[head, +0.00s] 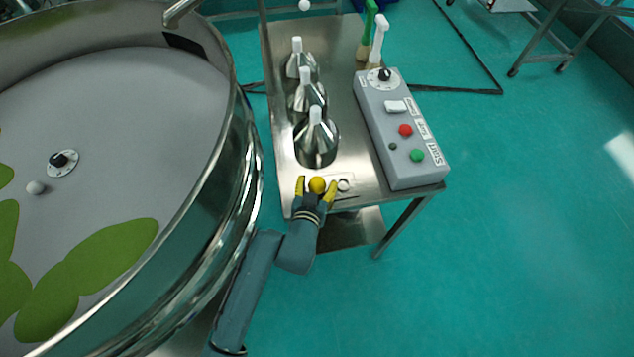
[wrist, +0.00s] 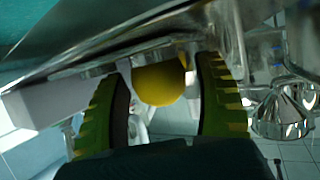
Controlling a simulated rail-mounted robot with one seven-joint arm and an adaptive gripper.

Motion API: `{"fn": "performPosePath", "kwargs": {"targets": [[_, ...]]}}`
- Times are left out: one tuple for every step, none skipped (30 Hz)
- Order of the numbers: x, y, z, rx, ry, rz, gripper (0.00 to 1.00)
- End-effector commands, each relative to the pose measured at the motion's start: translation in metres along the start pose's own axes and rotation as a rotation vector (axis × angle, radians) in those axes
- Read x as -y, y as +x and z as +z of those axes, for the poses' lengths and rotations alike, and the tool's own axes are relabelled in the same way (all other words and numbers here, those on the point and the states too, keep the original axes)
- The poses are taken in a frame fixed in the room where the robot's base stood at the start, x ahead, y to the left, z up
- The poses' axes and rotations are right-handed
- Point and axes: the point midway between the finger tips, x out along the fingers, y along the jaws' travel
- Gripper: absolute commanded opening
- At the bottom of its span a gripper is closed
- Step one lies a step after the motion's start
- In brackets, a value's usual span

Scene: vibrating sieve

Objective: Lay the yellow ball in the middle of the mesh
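The yellow ball (head: 317,185) sits at the front end of the steel table's top. My gripper (head: 316,188) reaches it from the front, with one yellow-tipped finger on each side. In the wrist view the ball (wrist: 160,84) shows between the two fingers of my gripper (wrist: 165,95). The fingers are apart, with a gap visible beside the ball, so they do not look closed on it. The mesh (head: 125,110) is the wide grey round surface inside the sieve at the left.
The sieve's tall shiny rim (head: 243,150) stands between the mesh and the table. Several metal cones (head: 316,140) stand just behind the ball. A grey control box (head: 400,125) is at the right of the table (head: 345,110). A small white ball (head: 343,185) lies beside my gripper.

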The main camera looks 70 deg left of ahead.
Motion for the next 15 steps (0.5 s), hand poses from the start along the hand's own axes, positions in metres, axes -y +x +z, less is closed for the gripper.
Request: {"fn": "performPosePath", "kwargs": {"targets": [[0.0,0.0,0.0,0.0,0.0,0.0,0.76],[0.0,0.0,0.0,0.0,0.0,0.0,0.76],[0.0,0.0,0.0,0.0,0.0,0.0,0.76],[0.0,0.0,0.0,0.0,0.0,0.0,0.76],[0.0,0.0,0.0,0.0,0.0,0.0,0.76],[0.0,0.0,0.0,0.0,0.0,0.0,0.76],[0.0,0.0,0.0,0.0,0.0,0.0,0.76],[0.0,0.0,0.0,0.0,0.0,0.0,0.76],[0.0,0.0,0.0,0.0,0.0,0.0,0.76],[0.0,0.0,0.001,0.0,0.0,0.0,0.76],[0.0,0.001,0.002,0.0,0.0,0.0,0.76],[0.0,-0.003,0.001,0.001,0.0,0.0,0.76],[0.0,-0.008,0.0,0.002,0.0,0.001,0.76],[0.0,-0.014,0.0,0.002,0.001,0.001,0.76],[0.0,-0.022,0.0,0.002,0.0,0.001,0.76]]}}
